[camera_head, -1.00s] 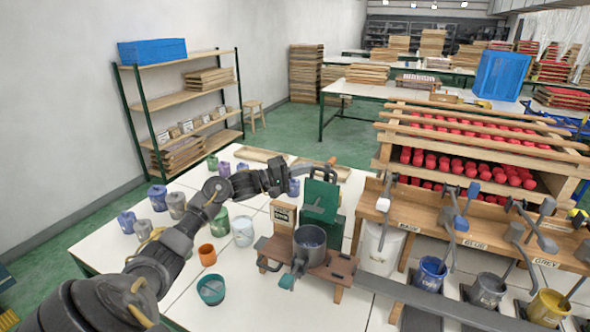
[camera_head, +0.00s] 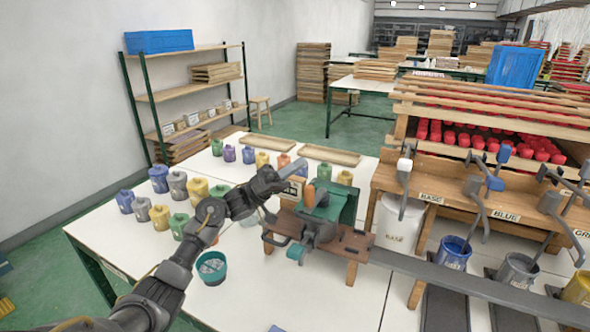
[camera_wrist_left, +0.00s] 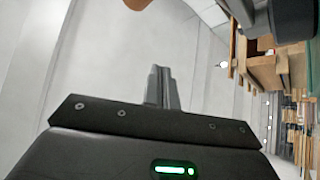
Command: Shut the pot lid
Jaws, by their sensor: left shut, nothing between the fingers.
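The dark grey pot (camera_head: 318,233) sits on a small brown wooden stand (camera_head: 350,243) in the middle of the head view. Its green lid (camera_head: 338,207) now lies low over it, with an orange handle (camera_head: 309,195) pointing up. The pot's opening does not show, and I cannot tell whether the lid sits fully flush. My left gripper (camera_head: 296,169) is shut and empty, just above and behind the handle, seemingly apart from it. In the left wrist view its fingers (camera_wrist_left: 160,88) are together against a pale background. My right gripper is not in view.
Several coloured paint jars (camera_head: 177,185) stand on the white table to the left. A teal cup (camera_head: 212,268) stands front left of the stand. A white bucket (camera_head: 398,222) and a wooden rack (camera_head: 430,192) with ladles are close on the right.

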